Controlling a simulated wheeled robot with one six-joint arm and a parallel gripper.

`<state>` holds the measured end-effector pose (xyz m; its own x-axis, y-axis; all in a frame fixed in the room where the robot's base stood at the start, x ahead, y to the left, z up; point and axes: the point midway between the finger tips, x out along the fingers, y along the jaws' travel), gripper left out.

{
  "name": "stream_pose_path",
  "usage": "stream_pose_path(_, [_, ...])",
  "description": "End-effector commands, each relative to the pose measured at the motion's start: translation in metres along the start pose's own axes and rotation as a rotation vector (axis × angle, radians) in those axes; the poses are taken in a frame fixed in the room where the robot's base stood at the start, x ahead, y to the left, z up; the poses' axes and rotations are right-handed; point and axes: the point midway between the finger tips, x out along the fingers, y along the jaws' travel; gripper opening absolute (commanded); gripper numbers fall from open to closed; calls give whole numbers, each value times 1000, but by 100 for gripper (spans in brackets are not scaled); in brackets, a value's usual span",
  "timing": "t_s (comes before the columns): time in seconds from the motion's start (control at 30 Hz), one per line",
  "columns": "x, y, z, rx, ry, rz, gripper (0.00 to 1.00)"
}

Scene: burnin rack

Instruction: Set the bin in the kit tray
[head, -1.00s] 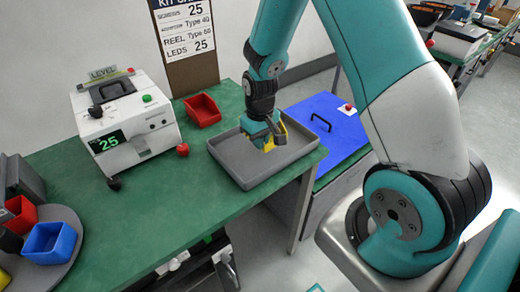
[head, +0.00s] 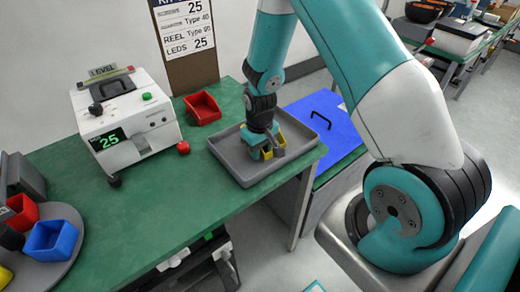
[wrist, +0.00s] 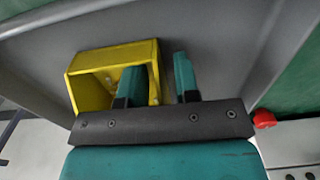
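The yellow bin (head: 268,154) is inside the grey kit tray (head: 304,140), at the near right corner of the green table. It looks upright and low on the tray floor, though its underside is hidden. My gripper (head: 266,151) is down at the bin and partly hides it in the head view. In the wrist view my gripper (wrist: 160,82) has one finger inside the bin (wrist: 88,92) and one outside, with a bin wall between them. A gap shows between that wall and the outer finger, so the fingers look open around it.
A white tester (head: 125,120) with a green display is to the left. A blue bin (head: 50,241) and another red bin (head: 21,212) sit on a grey round stand. The middle of the table is clear.

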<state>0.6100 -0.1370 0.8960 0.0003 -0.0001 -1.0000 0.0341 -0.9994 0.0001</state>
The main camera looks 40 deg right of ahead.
Motion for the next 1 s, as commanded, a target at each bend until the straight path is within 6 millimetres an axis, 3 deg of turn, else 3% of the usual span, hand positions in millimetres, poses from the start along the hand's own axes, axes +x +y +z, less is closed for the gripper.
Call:
stream_pose_path(0.27, [-9,0,-1,0,3,0,29])
stream_pose_path(0.7, [-96,0,-1,0,6,1,29])
stream_pose_path(0.9, [-120,-1,0,-1,2,-1,29])
stream_pose_path(1.0, [-135,-13,4,-25,15,-17,29])
